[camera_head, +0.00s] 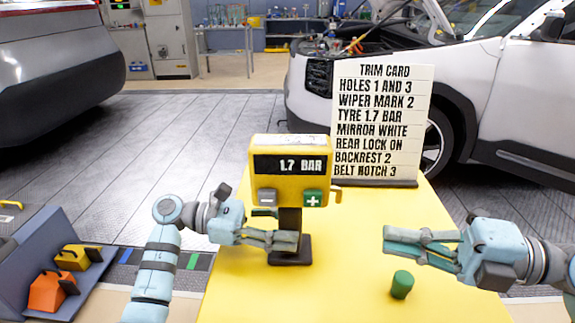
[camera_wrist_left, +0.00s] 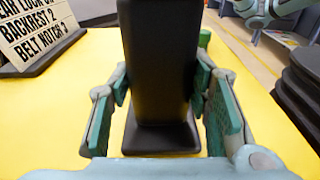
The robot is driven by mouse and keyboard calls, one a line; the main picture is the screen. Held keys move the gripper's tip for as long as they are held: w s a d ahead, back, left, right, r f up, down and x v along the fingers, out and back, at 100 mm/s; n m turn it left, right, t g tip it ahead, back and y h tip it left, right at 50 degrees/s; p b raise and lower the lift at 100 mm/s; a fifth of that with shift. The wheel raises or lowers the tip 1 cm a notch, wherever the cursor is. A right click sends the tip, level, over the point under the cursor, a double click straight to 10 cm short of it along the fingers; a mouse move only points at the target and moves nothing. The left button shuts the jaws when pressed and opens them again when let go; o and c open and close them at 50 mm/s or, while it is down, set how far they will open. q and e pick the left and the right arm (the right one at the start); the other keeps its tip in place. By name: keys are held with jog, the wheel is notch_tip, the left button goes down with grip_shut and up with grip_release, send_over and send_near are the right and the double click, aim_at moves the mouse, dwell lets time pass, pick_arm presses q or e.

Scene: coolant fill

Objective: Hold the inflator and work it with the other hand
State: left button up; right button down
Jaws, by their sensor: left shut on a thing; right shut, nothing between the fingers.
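The yellow inflator (camera_head: 290,150) stands upright on the yellow table, on a dark post and a dark base. Its display reads 1.7 BAR. A grey minus button (camera_head: 267,197) and a green plus button (camera_head: 313,199) sit below the display. My left gripper (camera_head: 290,241) is shut on the inflator's dark post, and the post (camera_wrist_left: 160,65) shows between the fingers in the left wrist view. My right gripper (camera_head: 390,241) is shut and empty, to the right of the inflator and apart from it, above the table.
A trim card (camera_head: 382,120) stands behind the inflator and lists TYRE 1.7 BAR. A green cylinder (camera_head: 401,285) stands on the yellow table (camera_head: 340,295) below my right gripper. Orange and yellow items sit in a grey holder (camera_head: 30,265) at the left. Cars stand behind.

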pick_arm(q)
jog(key=shift+r, duration=0.1)
dwell(0.3)
jog(key=o, duration=1.1)
